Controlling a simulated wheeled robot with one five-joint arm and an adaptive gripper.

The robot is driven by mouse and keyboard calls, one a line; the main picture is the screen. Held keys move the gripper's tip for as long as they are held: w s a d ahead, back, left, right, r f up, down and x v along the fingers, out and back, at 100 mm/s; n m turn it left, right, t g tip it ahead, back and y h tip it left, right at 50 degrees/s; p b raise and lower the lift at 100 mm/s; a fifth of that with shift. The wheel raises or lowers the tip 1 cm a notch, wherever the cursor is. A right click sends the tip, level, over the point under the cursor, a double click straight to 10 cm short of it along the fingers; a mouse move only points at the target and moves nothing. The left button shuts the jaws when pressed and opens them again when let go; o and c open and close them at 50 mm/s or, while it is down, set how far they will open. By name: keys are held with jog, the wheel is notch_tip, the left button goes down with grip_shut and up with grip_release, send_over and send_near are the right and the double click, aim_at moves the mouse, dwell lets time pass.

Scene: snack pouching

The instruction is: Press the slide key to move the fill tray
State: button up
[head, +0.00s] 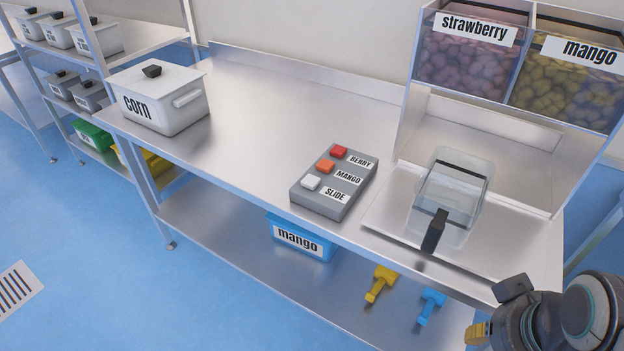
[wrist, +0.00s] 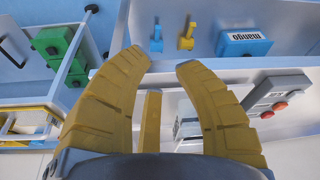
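The grey key panel (head: 335,184) lies on the steel table. Its slide key (head: 309,182) is the white one at the near left, beside the SLIDE label (head: 335,195); red and orange keys sit behind it. The clear fill tray (head: 452,200), with a black handle (head: 434,232), sits below the hoppers, right of the panel. My gripper (head: 477,333) is at the lower right of the head view, well apart from the panel. In the wrist view my gripper (wrist: 160,62) has its yellow fingers spread, with nothing between them. The panel (wrist: 278,92) shows at the right there.
Strawberry (head: 474,55) and mango (head: 566,80) hoppers stand above the tray. A white corn bin (head: 162,103) stands on the table's left. A blue mango box (head: 300,237), a yellow scoop (head: 381,284) and a blue scoop (head: 431,305) are on the lower shelf. The table's middle is clear.

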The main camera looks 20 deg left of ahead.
grip_shut()
dwell(1.3)
